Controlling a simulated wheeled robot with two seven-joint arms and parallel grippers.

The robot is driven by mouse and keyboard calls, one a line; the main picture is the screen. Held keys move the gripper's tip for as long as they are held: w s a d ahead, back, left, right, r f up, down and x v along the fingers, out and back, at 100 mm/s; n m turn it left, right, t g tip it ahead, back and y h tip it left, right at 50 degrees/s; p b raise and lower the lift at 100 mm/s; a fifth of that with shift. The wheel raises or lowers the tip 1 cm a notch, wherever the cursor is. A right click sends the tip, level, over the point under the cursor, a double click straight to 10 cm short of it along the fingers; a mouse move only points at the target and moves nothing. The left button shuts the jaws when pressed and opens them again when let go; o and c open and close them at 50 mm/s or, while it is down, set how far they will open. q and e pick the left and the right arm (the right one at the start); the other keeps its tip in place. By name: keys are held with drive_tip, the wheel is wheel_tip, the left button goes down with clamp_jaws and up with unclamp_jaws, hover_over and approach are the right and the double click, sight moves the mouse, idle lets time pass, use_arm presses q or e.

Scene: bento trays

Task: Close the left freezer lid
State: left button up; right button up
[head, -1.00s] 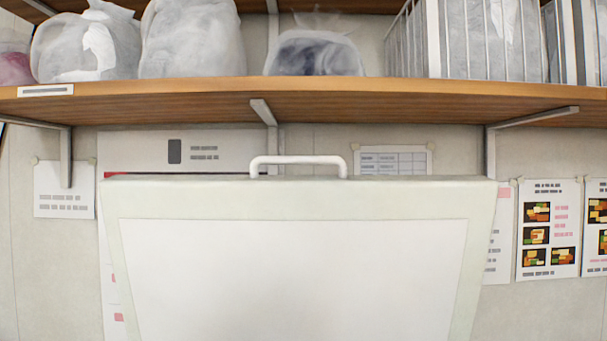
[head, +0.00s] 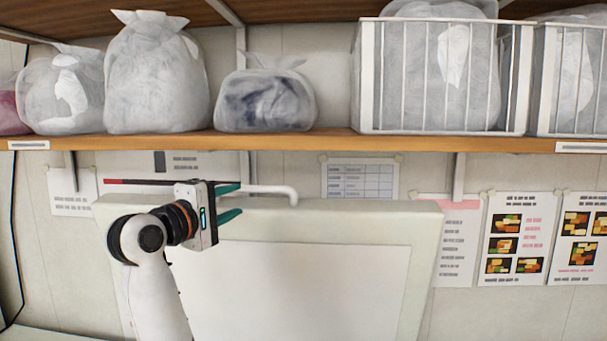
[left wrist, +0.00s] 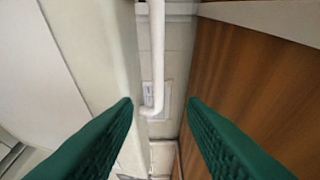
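The freezer lid (head: 340,222) stands raised in front of the wall, a pale panel with a white inner face. Its white bar handle (head: 275,190) sticks up from the top edge. My left gripper (head: 234,202) is at the handle's left part, with green fingers spread. In the left wrist view the handle (left wrist: 157,60) runs between the two open fingers (left wrist: 160,104), which do not visibly press on it. The lid (left wrist: 85,50) also shows there on the left. The lower part of the lid and the freezer body are outside the head view. My right gripper is not in view.
A wooden shelf (head: 330,143) runs above the lid, close over my left gripper. It carries plastic bags (head: 157,75) and white wire baskets (head: 440,80). Posters (head: 517,240) hang on the wall at the right.

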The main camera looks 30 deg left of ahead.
sight(259, 190)
use_arm(q)
drive_tip(key=w+p, duration=0.1)
drive_tip(key=w, duration=0.2)
drive_tip(key=w+a+p, duration=0.1)
drive_tip(key=w, duration=0.2)
drive_tip(key=w+p, duration=0.2)
drive_tip(key=w, duration=0.2)
drive_tip(key=shift+a, duration=0.4)
drive_tip(key=shift+w+a+f, duration=0.1)
drive_tip(key=shift+w+a, duration=0.15)
drive_tip(key=shift+w, duration=0.5)
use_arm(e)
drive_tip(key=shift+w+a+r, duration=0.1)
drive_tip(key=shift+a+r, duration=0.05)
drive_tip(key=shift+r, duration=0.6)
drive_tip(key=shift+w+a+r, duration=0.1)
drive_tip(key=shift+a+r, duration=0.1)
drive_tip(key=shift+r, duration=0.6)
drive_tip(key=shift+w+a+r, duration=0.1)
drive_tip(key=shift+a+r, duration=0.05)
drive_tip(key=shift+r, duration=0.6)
use_arm(q)
drive_tip(key=shift+c, duration=0.2)
drive_tip(key=c, duration=0.6)
clamp_jaws()
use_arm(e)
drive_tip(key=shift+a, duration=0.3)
